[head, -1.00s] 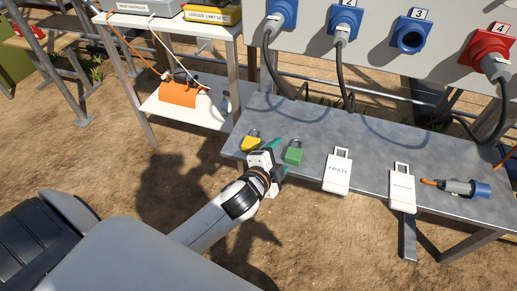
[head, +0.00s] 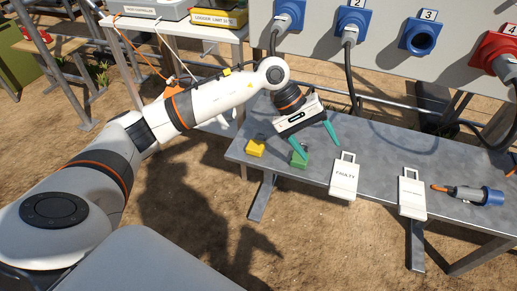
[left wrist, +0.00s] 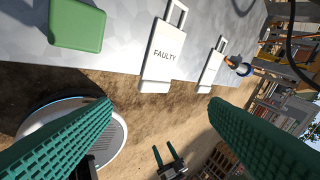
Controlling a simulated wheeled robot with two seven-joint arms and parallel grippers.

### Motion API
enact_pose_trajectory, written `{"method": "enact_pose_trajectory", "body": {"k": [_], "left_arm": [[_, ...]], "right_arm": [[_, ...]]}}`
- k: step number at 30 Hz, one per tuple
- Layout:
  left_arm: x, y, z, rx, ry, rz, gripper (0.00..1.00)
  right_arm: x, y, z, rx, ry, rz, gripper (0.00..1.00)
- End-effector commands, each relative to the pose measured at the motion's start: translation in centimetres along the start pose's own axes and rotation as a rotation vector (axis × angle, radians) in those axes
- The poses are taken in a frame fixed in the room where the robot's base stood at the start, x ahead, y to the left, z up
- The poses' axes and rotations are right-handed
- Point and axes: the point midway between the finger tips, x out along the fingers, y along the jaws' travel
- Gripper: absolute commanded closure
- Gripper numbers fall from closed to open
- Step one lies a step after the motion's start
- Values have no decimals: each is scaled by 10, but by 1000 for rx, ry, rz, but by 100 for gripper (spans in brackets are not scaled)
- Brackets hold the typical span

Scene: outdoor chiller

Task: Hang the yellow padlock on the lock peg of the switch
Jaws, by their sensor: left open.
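The yellow padlock (head: 255,148) lies at the left end of the grey metal table in the head view, its shackle toward the back. My left gripper (head: 318,147) is open and empty above the table, right of the yellow padlock. One of its green fingertips overlaps the green padlock (head: 299,161) in the head view. In the left wrist view, the spread fingers (left wrist: 160,107) have nothing between them. The green padlock (left wrist: 77,25) shows there at upper left, apart from the fingers. I cannot make out the switch's lock peg.
Two white tags, one marked FAULTY (head: 344,176) and another (head: 412,196), lie on the table (head: 385,163). A blue plug (head: 487,196) lies at right. Behind stands a grey panel (head: 385,50) with sockets and hanging cables. A white shelf (head: 175,28) stands at back left.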

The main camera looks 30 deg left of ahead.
Motion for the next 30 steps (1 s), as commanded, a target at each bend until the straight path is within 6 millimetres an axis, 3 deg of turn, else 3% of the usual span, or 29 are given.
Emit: {"method": "enact_pose_trajectory", "body": {"k": [1, 3, 6, 10, 13, 16, 21, 30], "left_arm": [[-23, 21, 22, 80, -72, 138, 31], [-54, 49, 42, 160, -131, 316, 31], [-94, 76, 59, 220, -173, 507, 31], [-123, 95, 67, 244, -185, 637, 31], [-121, 104, 70, 247, -183, 664, 31], [-107, 116, 74, 247, -180, 666, 31], [-85, 131, 81, 248, -181, 663, 31], [-68, 144, 85, 248, -181, 661, 31]], "right_arm": [[1, 0, -1, 0, -2, -1, 33], [-1, 0, -1, 0, -2, -1, 33], [-2, 0, -2, 0, -3, -1, 33], [-3, 0, -2, 0, -5, -1, 33], [-1, 0, 0, 0, -17, -1, 33], [3, 1, 4, -1, -44, 1, 33], [6, 5, 36, -6, -202, 8, 33], [4, 8, 61, -10, -337, 16, 33]]}}
